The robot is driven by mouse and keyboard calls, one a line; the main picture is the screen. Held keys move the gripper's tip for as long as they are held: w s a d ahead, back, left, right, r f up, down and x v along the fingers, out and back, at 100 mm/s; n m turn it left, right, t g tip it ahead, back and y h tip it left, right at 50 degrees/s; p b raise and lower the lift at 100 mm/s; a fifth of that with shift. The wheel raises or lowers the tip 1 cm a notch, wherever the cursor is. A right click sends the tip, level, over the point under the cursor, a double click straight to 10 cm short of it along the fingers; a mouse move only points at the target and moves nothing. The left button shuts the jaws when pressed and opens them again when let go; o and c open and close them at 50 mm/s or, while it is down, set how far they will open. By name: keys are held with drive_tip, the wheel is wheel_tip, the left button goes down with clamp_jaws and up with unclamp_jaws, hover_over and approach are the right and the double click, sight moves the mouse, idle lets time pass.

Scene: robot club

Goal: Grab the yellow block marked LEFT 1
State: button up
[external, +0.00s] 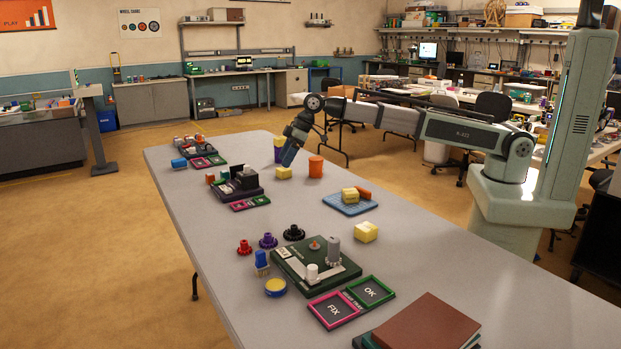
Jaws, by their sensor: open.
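Three yellow blocks stand on the grey table (440,240). One yellow block (284,173) is at the far part, just below my gripper in the picture. A second yellow block (350,194) sits on a blue tray (345,209), beside an orange piece (363,192). A third yellow block (366,232) stands on bare table nearer the camera. No marking is readable on any of them, so I cannot tell which is LEFT 1. My gripper (287,163) is open, pointing down near the far block; the gap to it is unclear.
An orange cylinder (316,167) stands right of the far block, and a purple and yellow cup (279,150) behind it. A dark kit board (238,186) lies to the left. A green board (316,263), trays and a brown book (428,325) fill the near end.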

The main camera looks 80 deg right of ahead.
drive_tip(key=s+a+n+g, duration=0.3)
drive_tip(key=s+a, duration=1.1)
drive_tip(key=s, duration=0.2)
drive_tip(key=n+g+h, duration=0.2)
drive_tip(key=h, duration=0.1)
hover_over(366, 226)
drive_tip(key=f, duration=0.7)
drive_tip(key=shift+s, duration=0.3)
drive_tip(key=shift+w+a+f, duration=0.1)
drive_tip(key=shift+w+f, duration=0.05)
drive_tip(key=shift+f, duration=1.4)
drive_tip(key=shift+w+a+f, duration=0.1)
drive_tip(key=shift+f, duration=1.4)
drive_tip(key=shift+c, duration=0.4)
drive_tip(key=c, duration=1)
drive_tip(key=shift+r, duration=0.1)
